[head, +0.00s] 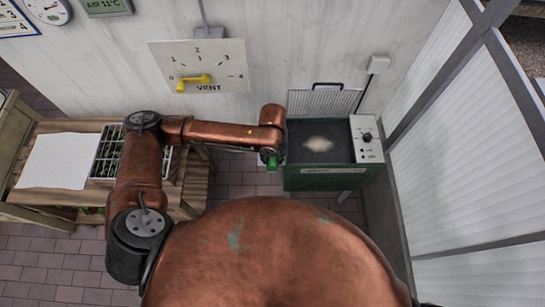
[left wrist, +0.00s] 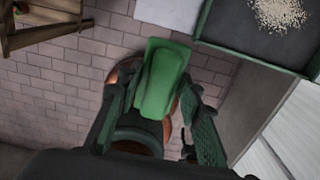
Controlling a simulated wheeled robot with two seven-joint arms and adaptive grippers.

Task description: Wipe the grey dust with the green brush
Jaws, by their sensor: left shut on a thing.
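The grey dust (head: 318,144) is a pale patch on the dark top of a green box-like unit (head: 330,182) right of centre in the head view. It also shows as a speckled patch at the top right of the left wrist view (left wrist: 278,14). My left gripper (head: 270,157) is just left of that unit. In the left wrist view my left gripper (left wrist: 158,85) is shut on the green brush (left wrist: 163,78), which sits between its fingers above the floor, apart from the dust. The brush's underside is hidden. My right gripper is not in view.
A raised mesh lid (head: 322,101) stands behind the unit, and a panel with a knob (head: 366,137) is at its right. A wooden bench (head: 190,185) with a seedling tray is at the left. A vent dial (head: 200,66) is on the wall. Brick floor lies between bench and unit.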

